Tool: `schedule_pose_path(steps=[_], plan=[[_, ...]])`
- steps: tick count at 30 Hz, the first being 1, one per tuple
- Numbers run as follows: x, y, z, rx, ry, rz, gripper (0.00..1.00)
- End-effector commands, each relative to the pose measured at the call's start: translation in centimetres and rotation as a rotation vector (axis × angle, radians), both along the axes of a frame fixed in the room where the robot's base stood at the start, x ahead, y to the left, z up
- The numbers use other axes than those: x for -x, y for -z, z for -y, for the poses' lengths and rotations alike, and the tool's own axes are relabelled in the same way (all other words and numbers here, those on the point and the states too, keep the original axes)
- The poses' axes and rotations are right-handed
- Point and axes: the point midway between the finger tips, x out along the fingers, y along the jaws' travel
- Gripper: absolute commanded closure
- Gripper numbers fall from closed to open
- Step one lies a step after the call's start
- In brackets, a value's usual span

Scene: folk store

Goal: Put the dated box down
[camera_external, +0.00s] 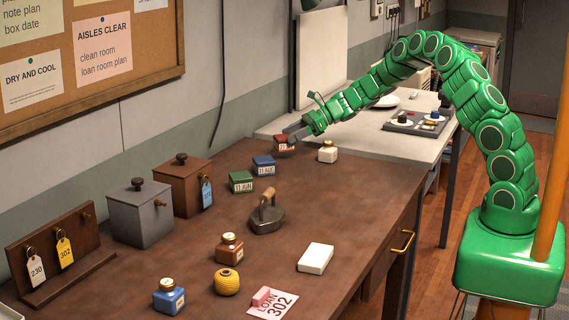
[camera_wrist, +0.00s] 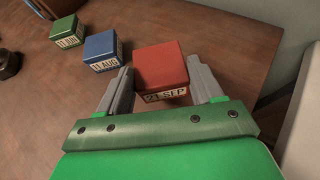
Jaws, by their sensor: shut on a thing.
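A red dated box (camera_external: 284,144) is at the far end of the brown desk; in the wrist view its label on the red box (camera_wrist: 160,64) reads "21 SEP". My gripper (camera_external: 291,135) is shut on it, with one finger on each side in the wrist view (camera_wrist: 160,72). I cannot tell whether its underside touches the desk. A blue dated box (camera_external: 264,165), marked "11 AUG", and a green dated box (camera_external: 241,182), marked "11 JUN", stand in a line toward the front left. They also show in the wrist view, blue (camera_wrist: 99,46) and green (camera_wrist: 66,31).
A cream bottle (camera_external: 328,152) stands right of the red box. A dark iron (camera_external: 267,214), a grey canister (camera_external: 140,213) and a brown canister (camera_external: 184,184) stand nearer. The wall runs behind the desk (camera_external: 350,205), whose right-hand middle is clear.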

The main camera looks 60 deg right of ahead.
Motion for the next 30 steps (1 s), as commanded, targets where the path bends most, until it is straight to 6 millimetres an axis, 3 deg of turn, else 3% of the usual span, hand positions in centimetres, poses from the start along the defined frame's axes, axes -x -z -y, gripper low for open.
schedule_pose_path(steps=[6, 18, 19, 21, 24, 30], plan=[[0.1, 2.7, 0.0, -0.001, 0.001, -0.001, 0.67], [0.1, 3.1, 0.0, -0.001, 0.0, -0.001, 0.67], [0.1, 3.1, 0.0, -0.001, 0.0, -0.001, 0.31], [0.1, 3.1, 0.0, 0.0, -0.001, 0.0, 0.21], [0.1, 3.1, 0.0, 0.0, -0.001, 0.0, 0.08], [0.1, 3.1, 0.0, 0.0, 0.0, 0.0, 0.08]])
